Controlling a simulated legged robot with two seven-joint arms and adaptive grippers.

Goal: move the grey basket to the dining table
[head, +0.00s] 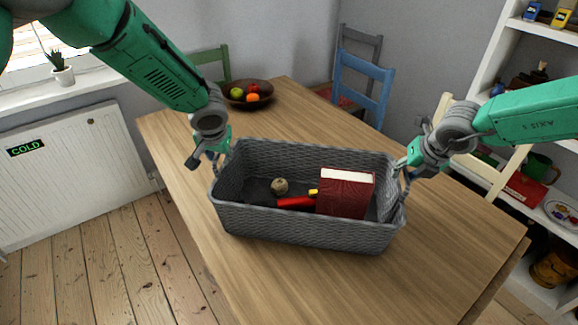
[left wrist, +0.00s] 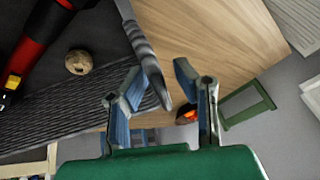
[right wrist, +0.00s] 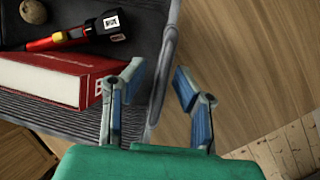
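The grey basket (head: 310,231) is over the wooden dining table (head: 450,240) and appears to rest upright on it. It holds a red book (head: 345,195), a round brownish object (head: 280,186) and a red and black tool (head: 296,202). My left gripper (head: 214,163) is at the basket's left end. In the left wrist view its fingers (left wrist: 160,72) are apart, with the basket's rim (left wrist: 146,52) between them. My right gripper (head: 404,178) is at the right end. In the right wrist view its fingers (right wrist: 158,72) are apart on either side of the rim (right wrist: 168,45).
A fruit bowl (head: 248,95) stands at the table's far end. A blue chair (head: 362,84), a green chair (head: 208,60) and a cream chair (head: 500,165) stand around the table. White shelves (head: 490,55) are at the right. The table's near right part is clear.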

